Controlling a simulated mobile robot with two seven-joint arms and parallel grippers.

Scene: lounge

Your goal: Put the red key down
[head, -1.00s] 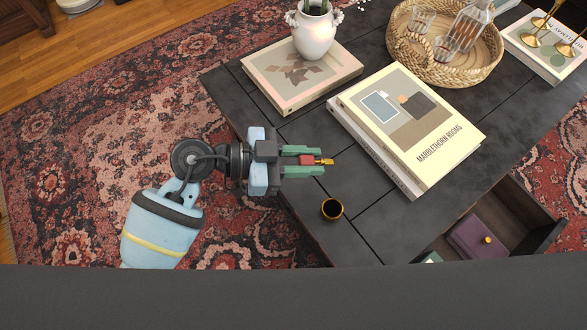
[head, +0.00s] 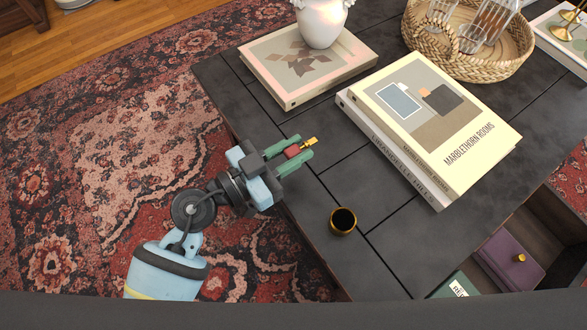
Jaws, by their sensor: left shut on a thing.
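The red key (head: 293,151) has a red head and a gold shaft that points to the upper right. My left gripper (head: 296,156) is shut on its red head, with a green finger on each side. The gripper and key are over the left part of the dark coffee table (head: 330,170), left of the stacked books. I cannot tell how high the key is above the table top. My right gripper is not in view.
Stacked books (head: 440,135) lie right of the gripper. Another book (head: 300,75) bears a white vase (head: 322,22). A small black and gold cup (head: 343,221) stands near the front edge. A woven tray (head: 490,60) holds glassware. An open drawer holds a purple box (head: 512,258). Bare table lies between cup and books.

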